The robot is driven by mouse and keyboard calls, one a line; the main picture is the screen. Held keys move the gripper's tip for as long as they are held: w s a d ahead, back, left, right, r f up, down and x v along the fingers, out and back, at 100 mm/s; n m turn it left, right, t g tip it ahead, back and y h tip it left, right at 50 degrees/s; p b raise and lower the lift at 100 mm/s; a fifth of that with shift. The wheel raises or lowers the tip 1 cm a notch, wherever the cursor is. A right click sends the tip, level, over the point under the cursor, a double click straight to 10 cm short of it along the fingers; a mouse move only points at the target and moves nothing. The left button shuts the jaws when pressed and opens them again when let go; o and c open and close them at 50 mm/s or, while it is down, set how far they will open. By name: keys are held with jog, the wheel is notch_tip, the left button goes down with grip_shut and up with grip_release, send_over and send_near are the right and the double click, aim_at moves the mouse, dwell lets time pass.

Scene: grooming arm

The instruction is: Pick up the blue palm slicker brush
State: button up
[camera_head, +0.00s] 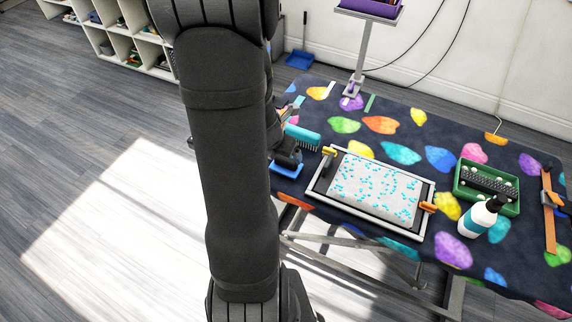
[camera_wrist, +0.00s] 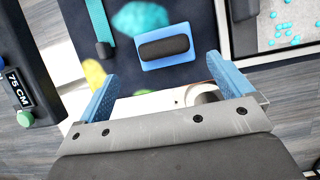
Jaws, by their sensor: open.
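The blue palm slicker brush (camera_wrist: 149,63) lies near the table edge, a blue rectangular plate with a black rounded pad on top. In the wrist view it is at upper centre, ahead of my gripper and between the lines of its two fingers. My gripper (camera_wrist: 163,68) has two blue ribbed fingers spread wide, with nothing between them. In the head view my dark arm hides most of the gripper, and the blue plate (camera_head: 285,171) shows just right of the arm, partly covered by a dark shape.
A teal tool (camera_wrist: 101,20) lies left of the brush. A framed tray with a teal-spotted sheet (camera_head: 333,198) is right of it. A green bin (camera_head: 462,190), a pump bottle (camera_head: 477,221) and a wooden strip (camera_head: 548,222) lie farther right. A "75 CM" block (camera_wrist: 20,85) is at left.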

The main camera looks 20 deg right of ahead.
jog(key=shift+d+x, duration=0.1)
jog(key=shift+x, duration=1.85)
jog(key=shift+d+x, duration=0.15)
jog(key=shift+x, duration=1.8)
jog(key=shift+s, duration=0.1)
jog(key=c, duration=0.8)
jog(key=shift+c, duration=0.2)
jog(key=shift+r, duration=0.25)
jog(key=shift+r, duration=0.65)
jog(key=r, duration=0.3)
jog(key=shift+s+d, duration=0.2)
jog(key=s+d+r, duration=0.6)
jog(key=s, duration=0.3)
jog(key=shift+r, duration=0.2)
jog(key=shift+s+d, duration=0.1)
